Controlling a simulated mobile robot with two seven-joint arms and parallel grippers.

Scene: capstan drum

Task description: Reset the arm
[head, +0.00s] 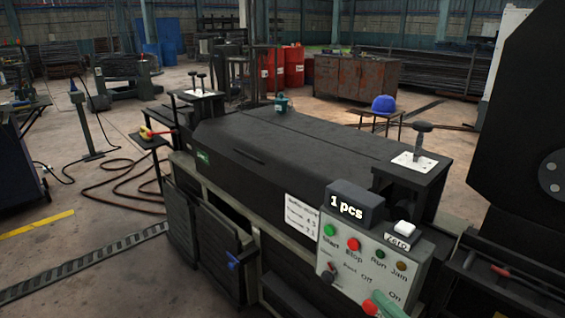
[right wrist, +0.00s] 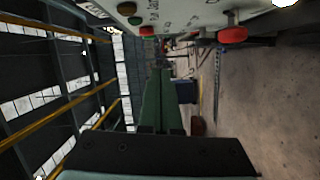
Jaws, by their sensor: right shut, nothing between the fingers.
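A grey control panel (head: 365,262) stands at the front right of the machine. It carries a green Start button (head: 330,230), a red Stop button (head: 353,244), Run and Jam lamps and a dark knob (head: 328,273). My right gripper (right wrist: 161,72) shows green fingers closed together with nothing between them. In the head view, a green piece low on the panel (head: 389,306) looks like part of it, next to a red part. My left gripper is out of view.
The long black machine (head: 265,150) fills the middle. A counter box reading "1 pcs" (head: 353,204) and a white-topped zero button (head: 404,228) sit above the panel. A lever (head: 420,140) stands at right, and a blue helmet (head: 384,104) lies on a stand behind. Open floor is at left.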

